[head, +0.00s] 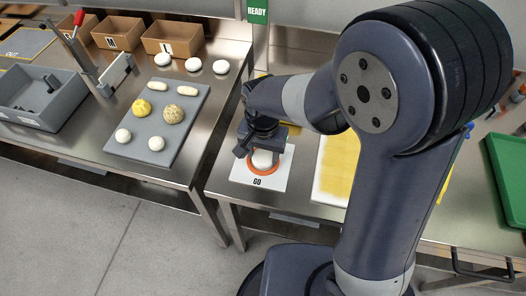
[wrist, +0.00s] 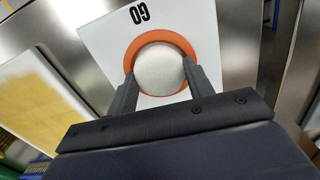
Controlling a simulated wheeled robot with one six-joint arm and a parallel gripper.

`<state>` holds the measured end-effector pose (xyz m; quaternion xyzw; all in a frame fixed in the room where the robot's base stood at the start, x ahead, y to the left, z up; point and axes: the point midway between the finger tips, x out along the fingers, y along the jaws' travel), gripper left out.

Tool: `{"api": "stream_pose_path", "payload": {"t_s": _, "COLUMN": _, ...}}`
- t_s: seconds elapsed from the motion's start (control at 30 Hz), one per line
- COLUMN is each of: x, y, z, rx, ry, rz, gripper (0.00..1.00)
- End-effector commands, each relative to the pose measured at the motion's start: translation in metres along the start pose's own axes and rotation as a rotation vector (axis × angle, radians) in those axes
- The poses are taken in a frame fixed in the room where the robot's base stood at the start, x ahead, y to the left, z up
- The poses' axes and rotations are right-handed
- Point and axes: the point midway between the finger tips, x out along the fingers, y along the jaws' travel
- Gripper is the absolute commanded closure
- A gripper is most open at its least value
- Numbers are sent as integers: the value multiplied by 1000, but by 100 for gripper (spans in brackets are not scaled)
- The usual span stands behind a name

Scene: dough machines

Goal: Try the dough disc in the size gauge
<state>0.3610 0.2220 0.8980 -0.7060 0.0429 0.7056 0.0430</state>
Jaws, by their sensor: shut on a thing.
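The pale round dough disc (wrist: 160,72) is between the two fingers of my gripper (wrist: 159,69), which is shut on it. The size gauge is an orange ring (wrist: 184,43) on a white card marked GO (wrist: 102,42). In the wrist view the disc lies within the ring's outline, with orange showing on its left, top and right. In the head view my gripper (head: 262,148) is over the card (head: 279,180), and the ring's front edge (head: 265,173) shows below the disc (head: 263,159). I cannot tell whether the disc is down in the ring or just above it.
A yellow-dusted white board (head: 337,168) lies right of the card. On the left table are a grey board (head: 146,132) with several dough pieces, a grey bin (head: 42,100) and cardboard boxes (head: 118,32). A green READY sign (head: 257,11) stands behind. A green tray (head: 510,175) is far right.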

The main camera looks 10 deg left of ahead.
Motion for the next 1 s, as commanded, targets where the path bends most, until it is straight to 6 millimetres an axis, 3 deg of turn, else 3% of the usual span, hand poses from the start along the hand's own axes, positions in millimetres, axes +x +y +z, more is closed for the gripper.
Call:
{"api": "stream_pose_path", "payload": {"t_s": 0.2, "x": 0, "y": 0, "z": 0, "rx": 0, "ry": 0, "rz": 0, "gripper": 74}}
{"api": "stream_pose_path", "payload": {"t_s": 0.23, "x": 0, "y": 0, "z": 0, "rx": 0, "ry": 0, "rz": 0, "gripper": 49}}
{"api": "stream_pose_path", "payload": {"t_s": 0.53, "x": 0, "y": 0, "z": 0, "rx": 0, "ry": 0, "rz": 0, "gripper": 26}}
{"api": "stream_pose_path", "payload": {"t_s": 0.8, "x": -3, "y": 0, "z": 0, "rx": 0, "ry": 1, "rz": -1, "gripper": 26}}
{"api": "stream_pose_path", "payload": {"t_s": 1.0, "x": -31, "y": 0, "z": 0, "rx": 0, "ry": 4, "rz": -4, "gripper": 26}}
